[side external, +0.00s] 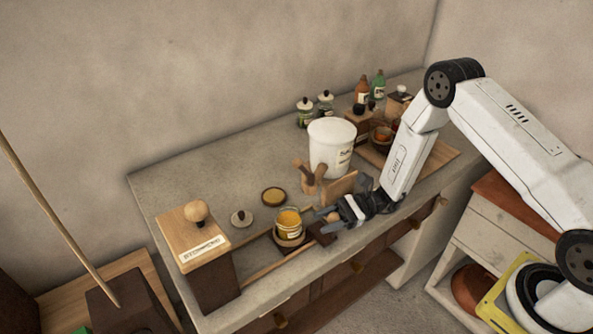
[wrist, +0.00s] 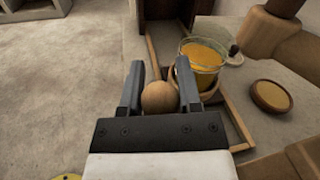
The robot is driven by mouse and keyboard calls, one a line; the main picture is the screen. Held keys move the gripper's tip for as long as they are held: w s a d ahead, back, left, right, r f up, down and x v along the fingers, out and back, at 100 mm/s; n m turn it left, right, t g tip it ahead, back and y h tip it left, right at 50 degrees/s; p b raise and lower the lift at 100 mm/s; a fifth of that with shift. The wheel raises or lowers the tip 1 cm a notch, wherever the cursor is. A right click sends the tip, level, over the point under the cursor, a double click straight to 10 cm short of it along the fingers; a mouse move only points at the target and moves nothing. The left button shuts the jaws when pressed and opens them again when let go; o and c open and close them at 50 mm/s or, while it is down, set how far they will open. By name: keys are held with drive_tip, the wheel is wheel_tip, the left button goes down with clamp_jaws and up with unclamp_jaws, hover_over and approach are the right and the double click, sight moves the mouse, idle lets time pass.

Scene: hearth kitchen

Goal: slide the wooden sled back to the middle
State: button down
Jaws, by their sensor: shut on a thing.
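My gripper (side external: 332,214) is low over the counter, at the right end of the two thin wooden rails (side external: 272,264). In the wrist view my gripper (wrist: 160,85) has its fingers on either side of a round wooden knob (wrist: 160,99) and is shut on it. The dark wooden sled (side external: 320,234) shows partly beside my gripper in the side view; the rest is hidden behind the fingers. A glass jar of yellow contents (side external: 288,221) stands upright in a round wooden holder between the rails. The jar also shows just beyond my right finger in the wrist view (wrist: 203,56).
A wooden box with a knobbed, labelled top (side external: 205,250) stands at the rails' left end. A white crock (side external: 332,147) and a wooden piece with a handle (side external: 322,186) stand behind my gripper. The counter's back left is clear.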

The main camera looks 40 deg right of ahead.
drive_tip(key=a, duration=0.6)
drive_tip(key=shift+a, duration=0.4)
drive_tip(key=shift+c, duration=1.5)
unclamp_jaws()
drive_tip(key=shift+d, duration=0.15)
drive_tip(key=shift+s+d, duration=0.25)
drive_tip(key=shift+d, duration=1)
drive_tip(key=shift+s+d, duration=0.3)
drive_tip(key=shift+d, duration=0.9)
drive_tip(key=shift+s+d, duration=0.25)
drive_tip(key=shift+d, duration=1)
drive_tip(key=shift+r, duration=0.1)
